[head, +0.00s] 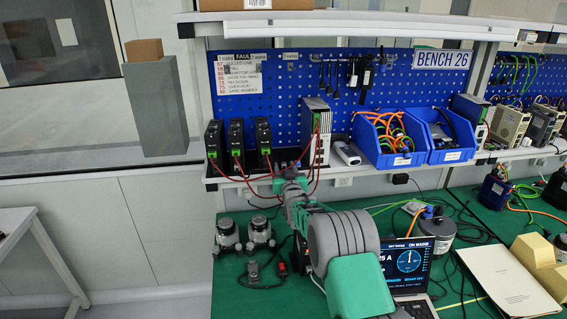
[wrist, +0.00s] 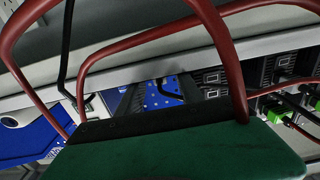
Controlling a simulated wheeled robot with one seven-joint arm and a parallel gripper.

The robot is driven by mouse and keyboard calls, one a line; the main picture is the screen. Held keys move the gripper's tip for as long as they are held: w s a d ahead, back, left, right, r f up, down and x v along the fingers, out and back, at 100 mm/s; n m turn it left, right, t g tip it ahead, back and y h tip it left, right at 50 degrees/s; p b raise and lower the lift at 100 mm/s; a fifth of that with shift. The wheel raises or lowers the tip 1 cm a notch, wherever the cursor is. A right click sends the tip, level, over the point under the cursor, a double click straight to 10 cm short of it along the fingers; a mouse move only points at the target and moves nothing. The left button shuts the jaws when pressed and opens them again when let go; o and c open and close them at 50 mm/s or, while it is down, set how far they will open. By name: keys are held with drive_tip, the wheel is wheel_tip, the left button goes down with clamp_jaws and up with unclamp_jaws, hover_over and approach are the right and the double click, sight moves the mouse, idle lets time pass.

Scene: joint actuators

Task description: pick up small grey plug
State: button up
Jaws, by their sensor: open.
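A small grey block (head: 254,271) that looks like the plug lies on the green bench top, left of my arm. A dark piece with a red part (head: 282,269) lies just right of it, with a thin dark cable nearby. My gripper (head: 291,175) is raised at the front edge of the shelf, above and apart from these pieces. It is open and seems empty; its fingertips are hard to make out. The wrist view shows no grey plug, only red cables (wrist: 225,50) arching close to the camera and a dark green block with a black edge.
Red cables hang from black drive units (head: 236,137) around my gripper. A grey-white module (head: 316,130) and blue bins (head: 388,140) stand on the shelf. Two round grey motors (head: 260,232) stand behind the grey block. A laptop (head: 408,262) stands right of my arm.

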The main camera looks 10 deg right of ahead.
clamp_jaws()
idle(0.4)
